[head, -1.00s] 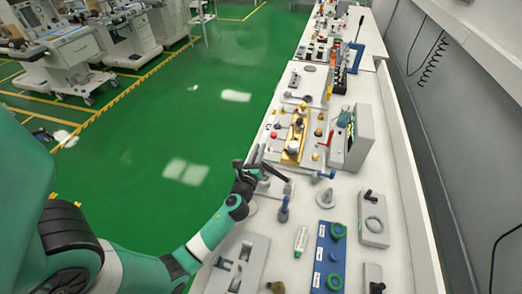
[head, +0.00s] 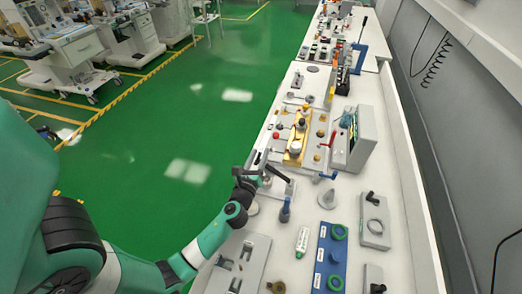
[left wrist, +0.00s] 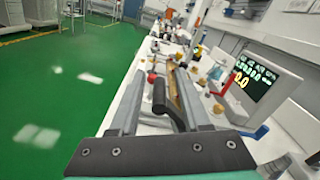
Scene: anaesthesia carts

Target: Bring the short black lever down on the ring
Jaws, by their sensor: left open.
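A short black lever (left wrist: 159,94) stands between the open fingers of my left gripper (left wrist: 152,105) in the left wrist view. In the head view, this lever (head: 278,173) slopes beside a small grey block, close to my left gripper (head: 257,166). I cannot tell whether a finger touches it. Another short black lever (head: 373,197) is on a grey plate at the right, above a ring (head: 375,226) on the same plate. No ring is clear near the first lever; the gripper may hide one. My right gripper is out of view.
A blue-handled post (head: 285,210) and a grey cone (head: 327,198) stand close to my gripper. A yellow fixture (head: 298,140) and a monitor (head: 362,140) are beyond. A blue board with green rings (head: 330,258) lies nearer. Green floor is clear left of the bench.

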